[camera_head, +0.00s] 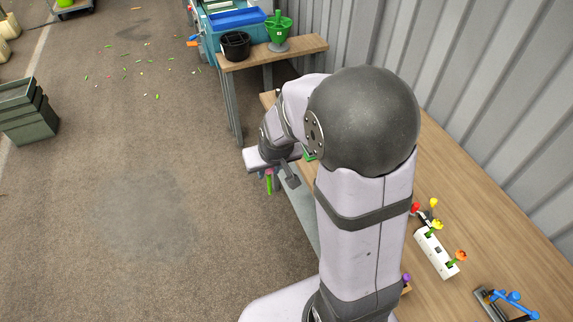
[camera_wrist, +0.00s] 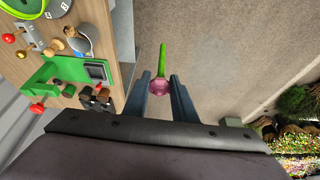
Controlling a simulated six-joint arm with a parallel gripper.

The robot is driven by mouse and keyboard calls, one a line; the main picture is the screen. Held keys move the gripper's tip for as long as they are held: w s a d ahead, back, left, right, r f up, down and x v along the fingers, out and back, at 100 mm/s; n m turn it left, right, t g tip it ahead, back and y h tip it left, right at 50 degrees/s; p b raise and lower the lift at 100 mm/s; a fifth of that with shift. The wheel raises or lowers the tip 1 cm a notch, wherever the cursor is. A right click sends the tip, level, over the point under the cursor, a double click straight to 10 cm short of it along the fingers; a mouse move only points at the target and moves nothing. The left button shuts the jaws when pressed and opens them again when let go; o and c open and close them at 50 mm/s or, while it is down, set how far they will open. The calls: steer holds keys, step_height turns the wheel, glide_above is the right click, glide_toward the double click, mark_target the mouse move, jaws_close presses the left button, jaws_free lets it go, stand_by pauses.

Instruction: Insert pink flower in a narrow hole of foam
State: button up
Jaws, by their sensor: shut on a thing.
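A pink flower (camera_wrist: 159,86) with a green stem sits between the two fingers of my gripper (camera_wrist: 160,76) in the wrist view. Its stem points away from the gripper. The gripper is well apart from this block. Its narrow holes are too small to make out.
The wooden workbench (camera_head: 470,190) runs along a corrugated wall. A blue-handled tool (camera_head: 511,298) lies near its front right. A black bucket (camera_head: 236,46) and a green container (camera_head: 279,32) stand on a far table. Stacked crates (camera_head: 28,110) stand at left. The floor between is open.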

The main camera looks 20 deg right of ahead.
steer(key=s+d+m+h+b, duration=0.1)
steer(key=s+d+m, duration=0.2)
steer(key=d, duration=0.9)
steer(key=s+d+f+m+g+h+b, duration=0.1)
steer(key=s+d+m, duration=0.3)
steer(key=d, duration=0.8)
steer(key=s+d+f+m+h+b, duration=0.1)
steer(key=s+d+m, duration=0.3)
steer(key=d, duration=0.8)
steer(key=shift+s+d+f+g+h+b, duration=0.25)
steer(key=shift+s+d+g+h+b, duration=0.05)
steer(key=shift+d+g+b, duration=0.15)
steer(key=shift+a, duration=0.1)
steer(key=shift+f+b, duration=2.25)
steer(key=shift+f, duration=0.7)
